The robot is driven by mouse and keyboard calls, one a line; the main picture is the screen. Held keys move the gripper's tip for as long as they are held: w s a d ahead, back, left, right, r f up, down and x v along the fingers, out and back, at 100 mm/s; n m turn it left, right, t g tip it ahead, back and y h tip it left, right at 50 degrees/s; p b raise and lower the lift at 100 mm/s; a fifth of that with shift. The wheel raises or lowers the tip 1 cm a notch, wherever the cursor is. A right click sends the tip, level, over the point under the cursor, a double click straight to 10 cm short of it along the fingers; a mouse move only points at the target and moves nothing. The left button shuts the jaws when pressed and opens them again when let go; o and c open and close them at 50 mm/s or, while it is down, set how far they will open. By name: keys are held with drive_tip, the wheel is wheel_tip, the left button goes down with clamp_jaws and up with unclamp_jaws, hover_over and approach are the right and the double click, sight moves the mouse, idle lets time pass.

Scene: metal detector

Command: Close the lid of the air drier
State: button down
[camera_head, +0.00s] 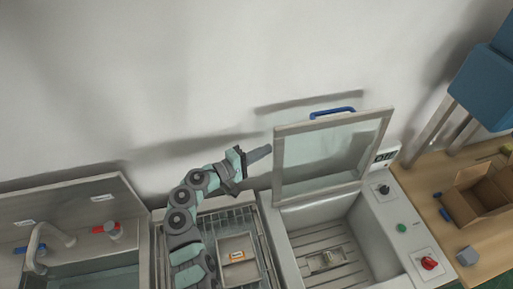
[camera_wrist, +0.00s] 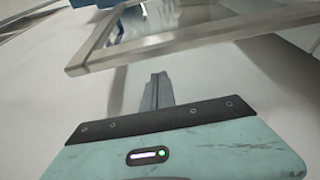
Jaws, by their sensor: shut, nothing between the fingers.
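The air drier (camera_head: 384,241) is a grey box at the right of centre in the head view. Its framed, see-through lid (camera_head: 328,155) stands raised, with a blue handle (camera_head: 332,113) on its top edge. A small part (camera_head: 325,260) lies on the slatted floor inside. My gripper (camera_head: 262,152) is shut and empty, just left of the lid near its upper left corner, seemingly apart from it. In the wrist view my gripper (camera_wrist: 157,82) points toward the lid's metal frame (camera_wrist: 190,40). Depth between fingertips and frame is hard to tell.
A wire-rack basin with a tray (camera_head: 236,249) is left of the drier, below my arm. A sink with a faucet (camera_head: 45,240) is at far left. Drier knobs and a red button (camera_head: 429,263) sit at right. A cardboard box (camera_head: 482,193) stands on the wooden table.

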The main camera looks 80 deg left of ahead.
drive_tip(key=shift+w+d+r+p, duration=0.15)
drive_tip(key=shift+d+p, duration=0.15)
drive_tip(key=shift+d, duration=0.85)
drive_tip(key=shift+b, duration=0.3)
